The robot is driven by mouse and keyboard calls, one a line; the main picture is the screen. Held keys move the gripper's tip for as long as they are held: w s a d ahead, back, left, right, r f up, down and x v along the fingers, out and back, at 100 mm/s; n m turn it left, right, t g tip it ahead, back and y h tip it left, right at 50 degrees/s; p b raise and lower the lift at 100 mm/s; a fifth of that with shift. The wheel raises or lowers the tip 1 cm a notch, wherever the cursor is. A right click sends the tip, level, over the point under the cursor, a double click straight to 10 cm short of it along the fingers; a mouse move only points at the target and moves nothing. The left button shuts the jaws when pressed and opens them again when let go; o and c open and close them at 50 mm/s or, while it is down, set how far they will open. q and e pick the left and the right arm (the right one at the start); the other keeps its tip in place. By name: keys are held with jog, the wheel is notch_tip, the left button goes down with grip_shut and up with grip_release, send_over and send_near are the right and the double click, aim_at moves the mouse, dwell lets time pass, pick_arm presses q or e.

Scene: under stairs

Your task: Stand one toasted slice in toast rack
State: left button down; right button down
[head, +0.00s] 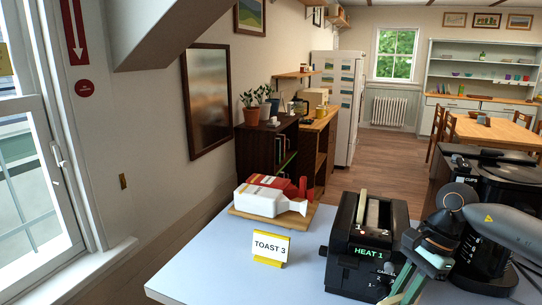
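A black toaster (345,262) stands on the pale table, with "HEAT 1" in green on its front. A pale tan slice (361,207) stands edge-on in its left slot and rises above the top. A lighter strip beside it could be the other slot or a slice; I cannot tell. I do not make out a toast rack. My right gripper (402,287) comes in from the right, pointing down in front of the toaster's right side. Its fingertips run toward the bottom edge, and their gap is unclear. My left gripper is not in view.
A "TOAST 3" sign (270,247) on a yellow stand is left of the toaster. A red and white bread bag (268,196) lies on a wooden board (243,214) behind it. A black coffee machine (485,175) stands at right. The table's (205,268) left front is clear.

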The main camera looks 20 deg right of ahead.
jog(key=a+r+n+g+h, duration=0.1)
jog(key=a+n+g+h, duration=0.3)
jog(key=a+n, duration=1.3)
jog(key=shift+n, duration=0.4)
jog(key=shift+a+g, duration=0.1)
jog(key=shift+g, duration=0.2)
